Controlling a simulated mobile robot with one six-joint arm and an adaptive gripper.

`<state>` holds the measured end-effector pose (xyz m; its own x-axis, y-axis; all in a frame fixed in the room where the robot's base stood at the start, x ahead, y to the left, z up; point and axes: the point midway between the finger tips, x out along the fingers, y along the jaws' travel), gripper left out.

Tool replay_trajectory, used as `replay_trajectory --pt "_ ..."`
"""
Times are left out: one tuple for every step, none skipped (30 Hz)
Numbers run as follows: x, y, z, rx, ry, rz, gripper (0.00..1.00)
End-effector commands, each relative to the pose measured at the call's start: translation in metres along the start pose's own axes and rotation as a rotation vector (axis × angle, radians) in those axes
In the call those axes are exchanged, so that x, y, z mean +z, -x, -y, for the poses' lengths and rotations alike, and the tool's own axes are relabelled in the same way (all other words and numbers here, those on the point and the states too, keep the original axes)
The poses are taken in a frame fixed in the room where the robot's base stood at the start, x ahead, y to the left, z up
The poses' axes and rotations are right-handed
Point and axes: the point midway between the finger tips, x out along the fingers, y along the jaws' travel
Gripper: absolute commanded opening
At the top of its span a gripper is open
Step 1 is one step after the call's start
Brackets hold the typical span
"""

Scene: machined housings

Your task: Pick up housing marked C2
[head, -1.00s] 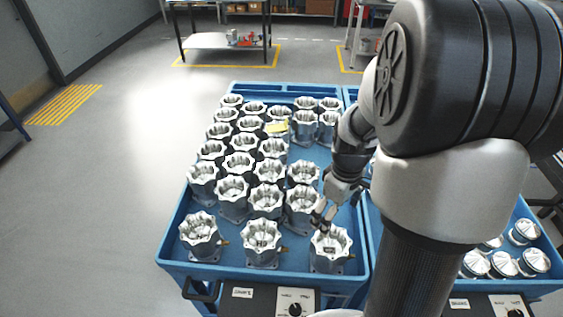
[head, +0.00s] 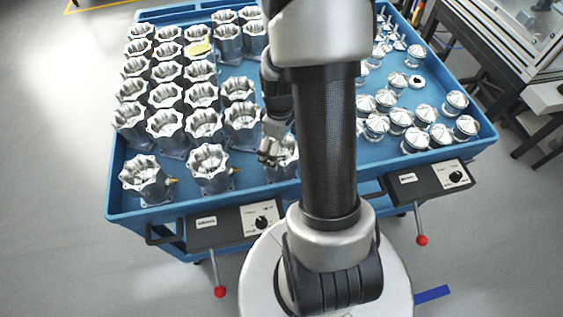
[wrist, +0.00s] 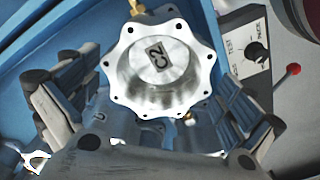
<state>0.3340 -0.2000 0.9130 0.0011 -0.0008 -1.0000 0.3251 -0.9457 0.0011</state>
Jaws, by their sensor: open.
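The housing marked C2 (wrist: 158,72) is a silver, scalloped-rimmed cup, with the C2 label on its inner floor in the wrist view. In the head view it is the front-row housing on the right (head: 286,163), partly hidden by my arm and gripper. My gripper (wrist: 150,95) is open, with its fingers on either side of the housing in the wrist view. In the head view my gripper (head: 270,155) is at the housing's upper left rim. I cannot tell whether the fingers touch it. A brass fitting (wrist: 137,7) sticks out from the housing's side.
Several similar housings (head: 205,122) fill the left half of the blue cart (head: 112,200), two of them in the front row to the left. Smaller finned parts (head: 416,138) stand on the right half.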

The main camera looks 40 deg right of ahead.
Motion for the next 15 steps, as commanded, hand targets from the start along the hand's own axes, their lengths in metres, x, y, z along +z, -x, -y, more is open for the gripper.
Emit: replay_trajectory --pt "0.002 -0.009 0.000 -0.002 -0.001 0.002 1.00" --pt "0.002 -0.013 0.000 -0.003 -0.001 0.002 1.00" --pt "0.003 -0.020 0.000 -0.003 -0.001 0.002 1.00" --pt "0.004 -0.026 0.000 -0.003 -0.001 0.002 1.00" --pt "0.005 -0.031 0.000 -0.003 -0.001 0.003 1.00" --pt "0.005 -0.037 0.000 -0.004 0.000 0.003 1.00" --pt "0.004 -0.041 0.000 -0.003 0.000 0.002 1.00" --pt "0.004 -0.044 0.000 -0.003 0.000 0.002 1.00" --pt "0.004 -0.046 0.000 -0.002 0.000 0.002 1.00" --pt "0.004 -0.047 -0.001 -0.002 0.000 0.001 1.00" --pt "0.004 -0.047 -0.001 -0.002 0.000 0.001 1.00" --pt "0.004 -0.046 -0.001 -0.001 0.000 0.001 1.00" --pt "0.004 -0.046 -0.001 -0.001 0.000 0.000 1.00" --pt "0.004 -0.046 -0.001 -0.001 0.000 0.000 1.00" --pt "0.004 -0.045 -0.001 -0.001 0.000 0.000 1.00"
